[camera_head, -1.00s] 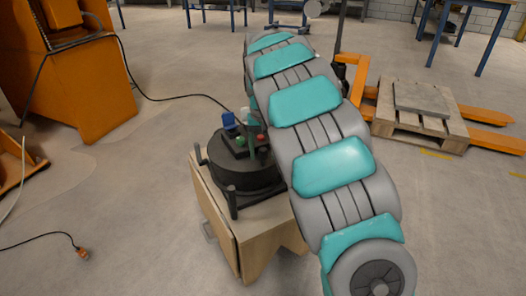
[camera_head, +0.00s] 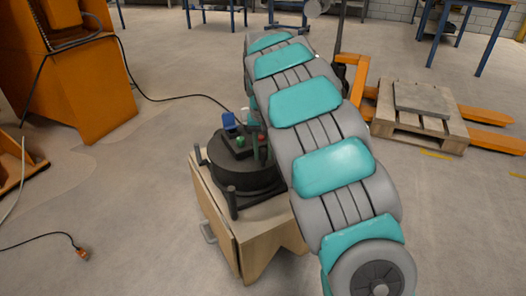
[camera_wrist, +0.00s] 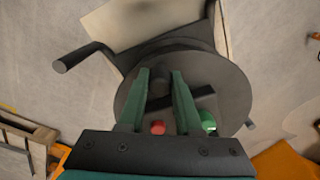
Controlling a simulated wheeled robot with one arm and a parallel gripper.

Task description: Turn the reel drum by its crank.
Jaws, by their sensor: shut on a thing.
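The black reel drum (camera_head: 238,175) stands on a wooden box (camera_head: 250,235) in the head view. It fills the middle of the wrist view (camera_wrist: 235,85), with red (camera_wrist: 158,128) and green (camera_wrist: 208,122) parts on top. Black pegs stick out around it, one at the left of the wrist view (camera_wrist: 75,57). My gripper (camera_wrist: 161,72) is over the drum, its two green fingers close together and shut on the crank. The gripped part is dark against the drum and hard to make out. My arm hides the drum's right side in the head view.
A black cable runs from the drum to an orange machine (camera_head: 85,80) at the left. A loose plug (camera_head: 82,254) lies on the floor. A wooden pallet (camera_head: 420,128) on an orange pallet jack stands at the right. The floor at front left is mostly clear.

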